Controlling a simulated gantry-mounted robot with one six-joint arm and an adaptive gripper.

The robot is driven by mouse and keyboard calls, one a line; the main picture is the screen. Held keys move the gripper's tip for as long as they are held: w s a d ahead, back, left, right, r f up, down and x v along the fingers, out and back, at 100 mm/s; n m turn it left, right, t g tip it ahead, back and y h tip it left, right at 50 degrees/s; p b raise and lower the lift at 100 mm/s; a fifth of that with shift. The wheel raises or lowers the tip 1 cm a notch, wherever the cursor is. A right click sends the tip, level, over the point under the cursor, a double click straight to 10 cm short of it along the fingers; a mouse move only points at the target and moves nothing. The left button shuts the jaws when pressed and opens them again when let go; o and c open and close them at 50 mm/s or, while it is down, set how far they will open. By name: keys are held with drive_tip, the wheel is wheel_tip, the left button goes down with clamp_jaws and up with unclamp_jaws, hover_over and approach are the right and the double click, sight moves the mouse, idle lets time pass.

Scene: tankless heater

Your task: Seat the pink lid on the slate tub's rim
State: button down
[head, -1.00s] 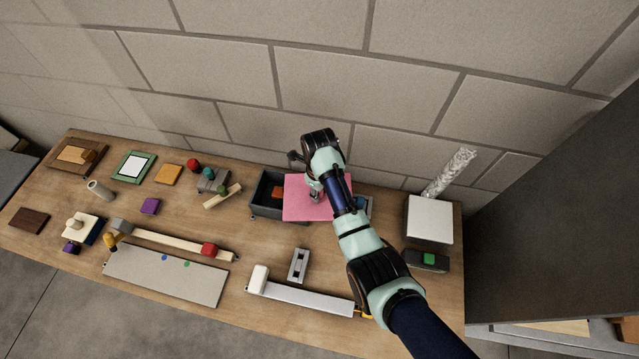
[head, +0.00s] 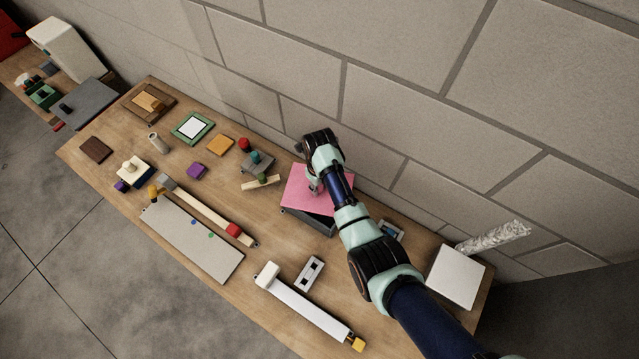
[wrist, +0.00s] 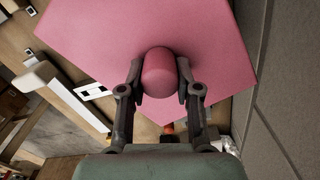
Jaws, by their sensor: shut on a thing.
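The pink lid (head: 300,186) is a flat square plate with a rounded knob (wrist: 159,73). My gripper (wrist: 158,88) is shut on the knob, with one finger on each side of it. The slate tub (head: 322,224) stands on the table beneath the lid. The lid covers most of its opening, but a dark part of the tub shows at the lid's lower right. The lid looks offset toward the left of the tub. I cannot tell whether it touches the rim. In the wrist view the lid hides the tub.
A grey block with a teal knob (head: 256,159) and a wooden bar (head: 261,182) lie left of the tub. A blue-grey item (head: 391,231) and a white box (head: 457,276) are to the right. The block wall is close behind.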

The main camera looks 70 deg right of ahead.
sight(320, 195)
drive_tip(key=shift+f+b, duration=1.9)
drive_tip(key=shift+f, duration=0.95)
drive_tip(key=shift+f+b, duration=0.4)
drive_tip(key=shift+f, duration=0.1)
drive_tip(key=c, duration=0.7)
unclamp_jaws()
wheel_tip(320, 195, up, 12)
